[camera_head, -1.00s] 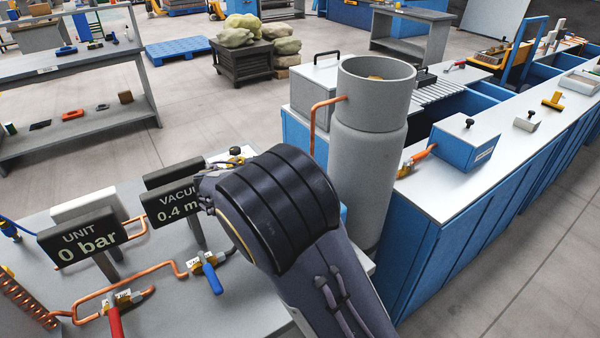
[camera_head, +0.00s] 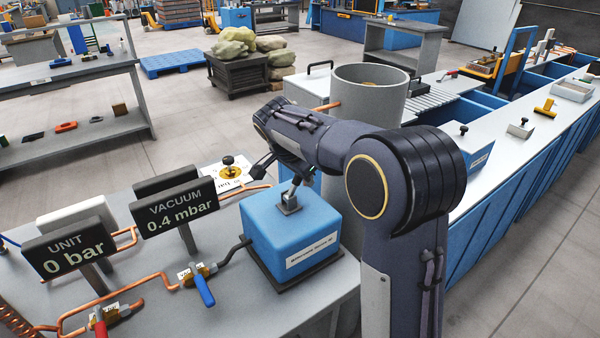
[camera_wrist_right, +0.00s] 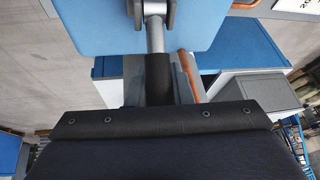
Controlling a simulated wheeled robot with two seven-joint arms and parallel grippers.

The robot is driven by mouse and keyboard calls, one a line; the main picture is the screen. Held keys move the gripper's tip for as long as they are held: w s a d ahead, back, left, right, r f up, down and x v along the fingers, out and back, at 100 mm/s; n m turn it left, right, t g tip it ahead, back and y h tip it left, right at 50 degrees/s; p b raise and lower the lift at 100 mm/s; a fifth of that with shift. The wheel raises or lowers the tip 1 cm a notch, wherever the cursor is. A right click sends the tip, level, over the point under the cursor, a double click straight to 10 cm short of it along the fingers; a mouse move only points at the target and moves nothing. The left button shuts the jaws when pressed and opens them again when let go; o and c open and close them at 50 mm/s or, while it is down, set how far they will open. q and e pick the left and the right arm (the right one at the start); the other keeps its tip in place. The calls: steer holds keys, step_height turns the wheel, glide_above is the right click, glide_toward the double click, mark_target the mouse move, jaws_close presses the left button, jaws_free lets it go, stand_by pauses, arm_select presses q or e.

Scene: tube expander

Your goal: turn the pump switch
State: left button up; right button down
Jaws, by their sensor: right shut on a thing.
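The pump is a blue box (camera_head: 290,237) with a white label, standing on a dark base on the grey bench. Its switch is a small grey block (camera_head: 290,204) on top with a short metal lever slanting up. My right gripper (camera_head: 302,175) is at the lever's upper end, shut on it, partly hidden by my wrist. In the right wrist view the grey lever (camera_wrist_right: 155,35) rises from the blue pump top (camera_wrist_right: 95,25) and its dark end runs into my gripper, whose fingertips are mostly hidden. My left gripper is not in view.
Two display signs, "UNIT 0 bar" (camera_head: 70,247) and "VACUUM 0.4 mbar" (camera_head: 180,212), stand left of the pump. A blue-handled valve (camera_head: 203,285), a red-handled valve (camera_head: 101,322) and copper pipes lie in front. A black-knobbed dial (camera_head: 229,168) is behind; a grey cylinder (camera_head: 368,90) stands behind right.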

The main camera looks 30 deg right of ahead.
mark_target(299, 180)
steer(key=shift+d+f+y, duration=0.25)
steer(key=shift+y, duration=0.35)
steer(key=c, duration=1.3)
jaws_free()
steer(key=v, duration=0.8)
steer(key=shift+w+f, duration=0.1)
